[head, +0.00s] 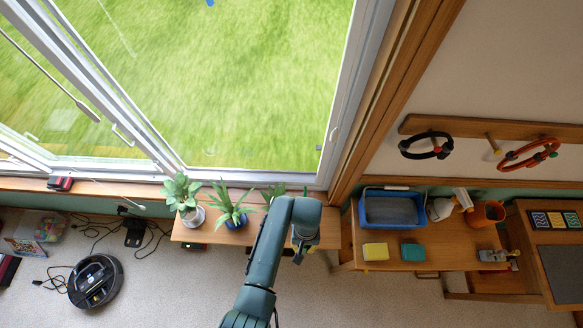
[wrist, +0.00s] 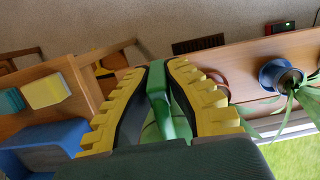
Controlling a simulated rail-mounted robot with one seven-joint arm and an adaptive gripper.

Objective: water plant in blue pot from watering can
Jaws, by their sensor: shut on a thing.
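The plant in the blue pot (head: 233,222) stands on the wooden bench below the window, second from the left in the head view. The blue pot also shows at the right of the wrist view (wrist: 273,76), with long narrow leaves. My gripper (wrist: 163,75) has yellow ridged fingers closed on a green bar, which appears to be part of the green watering can (wrist: 172,105). Most of the can is hidden by the fingers and my wrist. In the head view my gripper (head: 303,245) is over the bench's right end, right of the blue pot and apart from it.
A plant in a white pot (head: 193,217) stands left of the blue pot. Another plant (head: 273,192) is partly behind my arm. The right-hand table holds a blue basin (head: 365,207), yellow and teal sponges, a spray bottle and an orange bucket (head: 487,214). A robot vacuum (head: 95,281) is on the floor.

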